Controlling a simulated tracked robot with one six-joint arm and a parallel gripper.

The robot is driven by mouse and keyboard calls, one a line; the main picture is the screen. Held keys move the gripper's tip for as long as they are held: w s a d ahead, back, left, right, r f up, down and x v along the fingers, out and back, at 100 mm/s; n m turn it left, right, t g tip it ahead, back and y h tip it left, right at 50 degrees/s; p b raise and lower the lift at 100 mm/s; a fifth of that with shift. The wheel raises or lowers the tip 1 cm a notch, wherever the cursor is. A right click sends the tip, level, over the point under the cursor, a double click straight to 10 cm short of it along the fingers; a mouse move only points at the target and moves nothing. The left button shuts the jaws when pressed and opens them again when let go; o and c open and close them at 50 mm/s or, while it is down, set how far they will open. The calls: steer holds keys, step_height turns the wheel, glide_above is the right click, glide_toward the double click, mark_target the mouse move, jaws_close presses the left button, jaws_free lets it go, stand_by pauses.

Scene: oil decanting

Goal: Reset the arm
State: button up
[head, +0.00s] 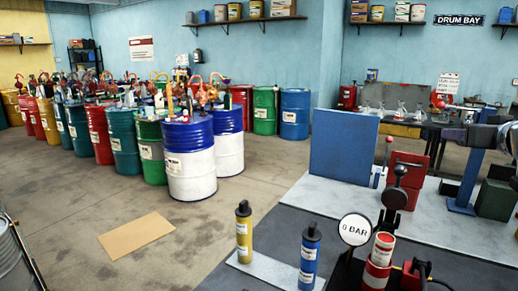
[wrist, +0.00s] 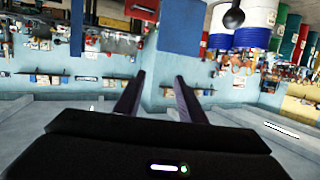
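My gripper (wrist: 157,92) shows in the wrist view with its two dark fingers spread apart. Only the far blue wall shows between the fingers, and I see nothing held. A dark housing with a small lit strip fills the bottom of that view. The wrist view is upside down, with shelves, drums and the wall inverted. I cannot make out my gripper for certain in the head view.
The near bench holds a yellow canister (head: 243,232), a blue canister (head: 309,258), a "0 BAR" gauge (head: 355,229), a red-and-white cylinder (head: 378,262) and an upright blue panel (head: 345,145). Several drums (head: 190,160) stand at left. A cardboard sheet (head: 136,235) lies on open floor.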

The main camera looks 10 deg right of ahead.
steer(key=s+d+f+m+g+h, duration=0.2)
steer(key=s+m+g+h, duration=0.1)
steer(key=s+h, duration=0.3)
steer(key=s+a+f+g+y, duration=0.1)
steer(key=s+a+f+g, duration=0.15)
steer(key=a+f, duration=0.4)
steer(key=s+a+f+g, duration=0.25)
steer(key=a+f, duration=0.25)
steer(key=f, duration=0.3)
steer(key=s+a+f+n+y, duration=0.2)
steer(key=s+a+f+y, duration=0.1)
steer(key=a, duration=0.8)
steer(key=s+a+f+n+y, duration=0.2)
steer(key=a+f, duration=0.3)
steer(key=a, duration=0.6)
steer(key=s+a+f+n+y, duration=0.2)
steer(key=s+a+f+y, duration=0.2)
steer(key=a, duration=0.7)
steer(key=shift+s+f+g, duration=0.2)
steer(key=shift+s+g, duration=0.2)
steer(key=shift+a, duration=0.1)
